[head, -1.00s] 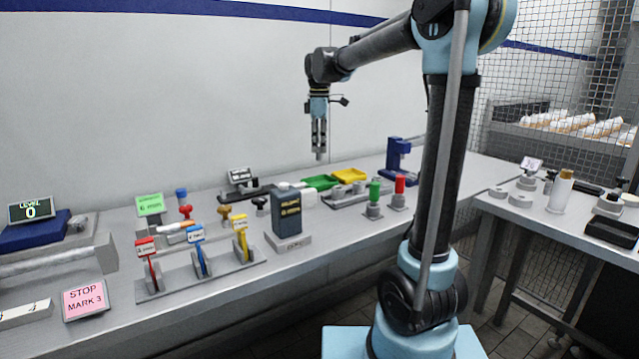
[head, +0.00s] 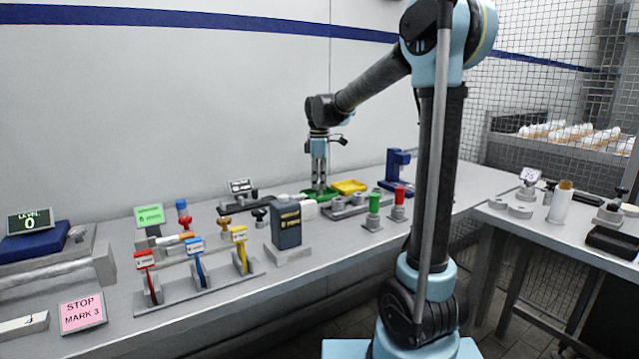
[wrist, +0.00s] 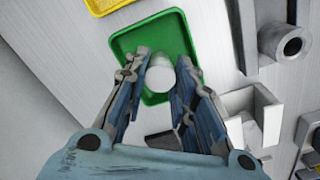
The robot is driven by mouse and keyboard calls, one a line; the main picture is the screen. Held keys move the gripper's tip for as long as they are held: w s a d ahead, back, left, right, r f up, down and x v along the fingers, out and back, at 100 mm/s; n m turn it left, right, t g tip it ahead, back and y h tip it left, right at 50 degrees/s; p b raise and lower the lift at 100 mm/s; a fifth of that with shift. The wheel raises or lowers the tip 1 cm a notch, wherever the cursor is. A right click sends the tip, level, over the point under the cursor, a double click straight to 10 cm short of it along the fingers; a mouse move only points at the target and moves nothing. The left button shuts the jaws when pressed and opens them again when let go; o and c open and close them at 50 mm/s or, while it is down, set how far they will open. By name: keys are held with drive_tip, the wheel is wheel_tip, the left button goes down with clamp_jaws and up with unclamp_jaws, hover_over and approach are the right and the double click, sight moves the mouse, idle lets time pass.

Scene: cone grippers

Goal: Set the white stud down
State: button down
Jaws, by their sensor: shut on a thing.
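The white stud (wrist: 160,76) shows as a pale round piece between the fingertips of my gripper (wrist: 162,85) in the wrist view. My gripper is shut on it. The green tray (wrist: 124,46) lies directly under the fingers, and the stud is over its floor. I cannot tell whether the stud touches the floor. In the head view my gripper (head: 319,186) points straight down at the green tray (head: 334,193) on the bench; the stud is too small to make out there.
A yellow tray (head: 350,186) adjoins the green one. A grey fixture (head: 349,207), red and green buttons (head: 374,201), a dark box (head: 287,226) and a blue press (head: 397,172) stand nearby. An open white box (wrist: 248,108) sits close to my right finger.

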sight(319, 183)
drive_tip(key=c, duration=1.3)
unclamp_jaws()
drive_tip(key=shift+f, duration=0.1)
drive_tip(key=shift+c, duration=0.2)
wheel_tip(319, 183, up, 12)
